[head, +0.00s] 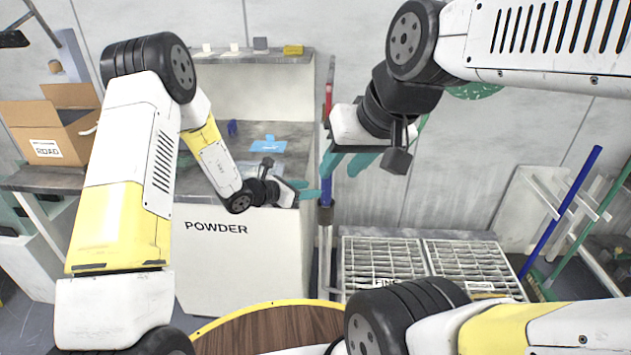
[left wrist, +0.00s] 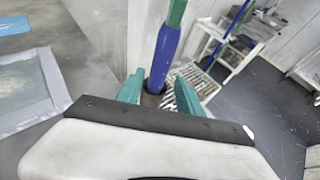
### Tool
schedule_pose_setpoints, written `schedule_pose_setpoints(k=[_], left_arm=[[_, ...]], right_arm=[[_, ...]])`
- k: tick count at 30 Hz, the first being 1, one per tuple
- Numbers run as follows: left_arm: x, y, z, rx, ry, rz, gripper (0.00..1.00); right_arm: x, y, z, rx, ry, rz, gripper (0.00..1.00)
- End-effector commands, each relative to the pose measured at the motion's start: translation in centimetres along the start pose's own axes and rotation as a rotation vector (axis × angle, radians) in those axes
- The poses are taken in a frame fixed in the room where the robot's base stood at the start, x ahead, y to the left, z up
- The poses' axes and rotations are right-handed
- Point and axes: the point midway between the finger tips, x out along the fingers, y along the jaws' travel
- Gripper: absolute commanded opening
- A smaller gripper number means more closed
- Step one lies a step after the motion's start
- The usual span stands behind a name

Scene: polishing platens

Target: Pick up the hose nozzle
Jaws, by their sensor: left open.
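An upright slim piece, blue with a grey lower part, appears to be the hose nozzle (head: 326,192); it stands beside the right edge of the POWDER cabinet in the head view. In the left wrist view the nozzle (left wrist: 165,52) shows beyond my left gripper, with a green stretch above the blue. My left gripper (head: 312,193) is open, its teal fingers pointing at the blue part. In the left wrist view its fingertips (left wrist: 158,90) lie either side of the piece; contact cannot be told. My right gripper (head: 348,164) is open and empty just above right, hiding part of the upright piece.
The POWDER cabinet (head: 230,255) stands left, with a blue sheet (head: 268,145) on its counter. Grated bins (head: 385,262) stand right of the nozzle. A round wooden top (head: 275,330) is in front. Blue and green poles (head: 560,215) lean at the right. A cardboard box (head: 55,125) sits far left.

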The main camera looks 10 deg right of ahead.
Motion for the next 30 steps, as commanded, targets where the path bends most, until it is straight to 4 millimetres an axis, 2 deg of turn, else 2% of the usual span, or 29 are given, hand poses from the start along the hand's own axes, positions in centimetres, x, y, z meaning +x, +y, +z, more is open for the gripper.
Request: schedule_pose_setpoints(k=[12,16,22,23,29,30], left_arm=[[5.6,-0.2,-0.4,0.005,0.000,-0.004,0.43],[6.4,-0.1,-0.4,0.003,0.000,-0.002,0.43],[6.4,-0.1,-0.4,0.003,0.000,-0.002,0.43],[6.4,-0.1,-0.4,0.003,0.000,-0.002,0.39],[6.3,-0.1,-0.3,0.004,0.000,-0.002,0.00],[6.3,-0.1,-0.3,0.004,0.000,-0.002,0.00]], right_arm=[[0.0,0.0,0.0,0.000,0.000,0.000,0.36],[0.0,0.0,0.0,0.000,0.000,0.000,0.36],[0.0,0.0,0.0,0.000,0.000,0.000,0.36],[0.0,0.0,0.0,0.000,0.000,0.000,0.36],[0.0,0.0,0.0,0.000,0.000,0.000,0.36],[0.0,0.0,0.0,0.000,0.000,0.000,0.36]])
